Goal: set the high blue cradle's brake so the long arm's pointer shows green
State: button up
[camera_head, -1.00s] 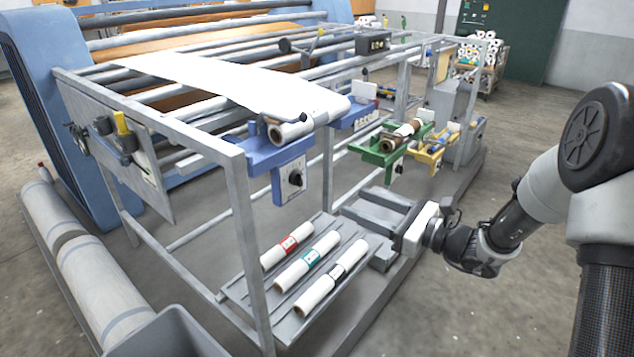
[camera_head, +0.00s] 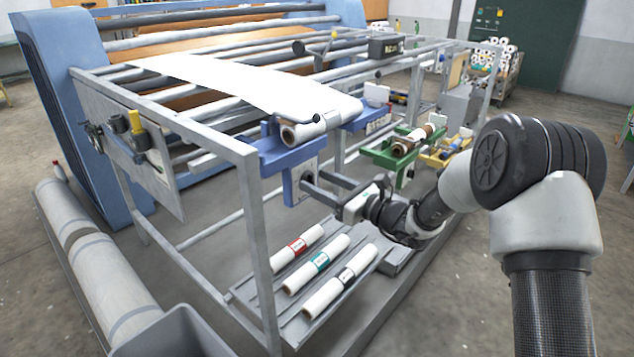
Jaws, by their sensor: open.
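Two blue cradles show: the nearer one (camera_head: 268,157) bears the white web's roll (camera_head: 303,133), and the other (camera_head: 377,118) sits farther back to the right. I cannot tell for sure which is the high one. A blue plate (camera_head: 291,190) hangs under the nearer cradle, and its dark knob is now mostly hidden by my fingers. My gripper (camera_head: 313,182) is open, its two fingers pointing left at this plate, close to the knob. I cannot tell whether they touch it. No pointer or green mark of a long arm can be made out.
A green cradle (camera_head: 378,155) and a yellow cradle (camera_head: 434,161) stand to the right behind my arm. Labelled white rolls (camera_head: 316,264) lie on a low rack below. The grey frame post (camera_head: 252,215) stands left of the plate. A yellow handle (camera_head: 136,122) is on the left side panel.

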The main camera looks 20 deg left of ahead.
jog(key=shift+w+a, duration=0.25)
jog(key=shift+a, duration=0.3)
jog(key=c, duration=1)
jog(key=shift+f, duration=0.1)
